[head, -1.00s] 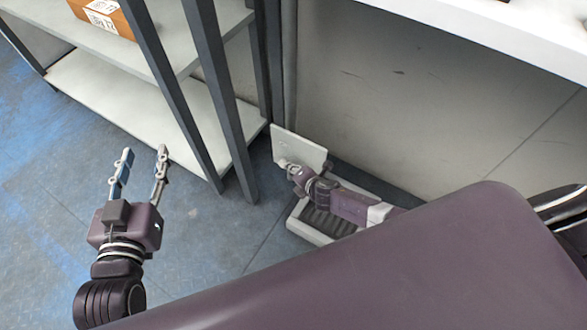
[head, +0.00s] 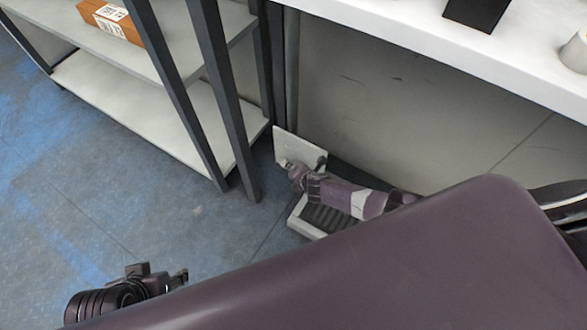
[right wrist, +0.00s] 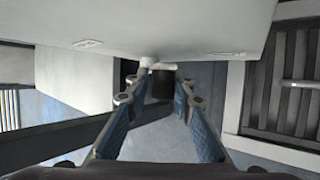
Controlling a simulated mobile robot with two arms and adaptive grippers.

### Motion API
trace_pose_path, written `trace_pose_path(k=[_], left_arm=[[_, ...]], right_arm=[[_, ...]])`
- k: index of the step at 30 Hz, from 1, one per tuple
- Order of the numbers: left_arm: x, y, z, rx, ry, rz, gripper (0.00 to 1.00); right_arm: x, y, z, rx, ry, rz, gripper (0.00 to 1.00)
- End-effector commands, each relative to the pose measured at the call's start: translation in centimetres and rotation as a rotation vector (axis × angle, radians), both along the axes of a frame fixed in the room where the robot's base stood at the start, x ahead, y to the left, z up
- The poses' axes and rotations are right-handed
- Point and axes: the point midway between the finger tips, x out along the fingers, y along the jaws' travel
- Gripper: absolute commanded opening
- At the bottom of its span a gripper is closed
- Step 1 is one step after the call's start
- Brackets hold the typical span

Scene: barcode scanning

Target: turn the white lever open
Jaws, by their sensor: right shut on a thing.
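A white lever (right wrist: 157,65) shows in the right wrist view at the lower edge of a pale panel (right wrist: 160,25). My right gripper (right wrist: 157,92) is shut on it, the fingers on either side and held apart by it. In the head view the right gripper (head: 288,167) is small and low against the white panel (head: 299,149); the lever is too small to make out there. My left gripper (head: 180,279) is at the lower left, empty and seen edge-on, partly hidden by my body, so its opening is unclear.
A grey slatted tray (head: 318,218) lies on the floor under my right arm. A shelf rack (head: 150,120) with an orange box (head: 112,20) stands at the left. A white tabletop (head: 420,45) overhangs at the upper right. Blue floor (head: 130,205) is open at the left.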

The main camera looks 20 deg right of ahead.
Motion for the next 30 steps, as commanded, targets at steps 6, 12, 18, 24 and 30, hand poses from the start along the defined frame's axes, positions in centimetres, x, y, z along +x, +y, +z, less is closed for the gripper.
trace_pose_path(k=[6, 12, 18, 24, 30], left_arm=[[-0.80, 0.23, -0.09, 0.007, 0.030, 0.003, 0.40], [-0.86, 0.25, -0.11, 0.007, 0.033, 0.003, 0.40], [-0.86, 0.24, -0.11, 0.007, 0.032, 0.003, 0.40], [-0.84, 0.24, -0.10, 0.007, 0.032, 0.003, 0.40], [-0.84, 0.23, -0.10, 0.006, 0.032, 0.002, 0.40]], right_arm=[[-0.90, -0.61, -0.77, -0.014, 0.022, -0.009, 0.00], [-0.90, -0.66, -0.80, -0.015, 0.022, -0.010, 0.00], [-0.90, -0.70, -0.80, -0.015, 0.022, -0.010, 0.24], [-0.62, -0.51, -0.56, -0.012, 0.018, -0.007, 0.36], [-0.43, -0.33, -0.34, -0.009, 0.013, -0.005, 0.36]])
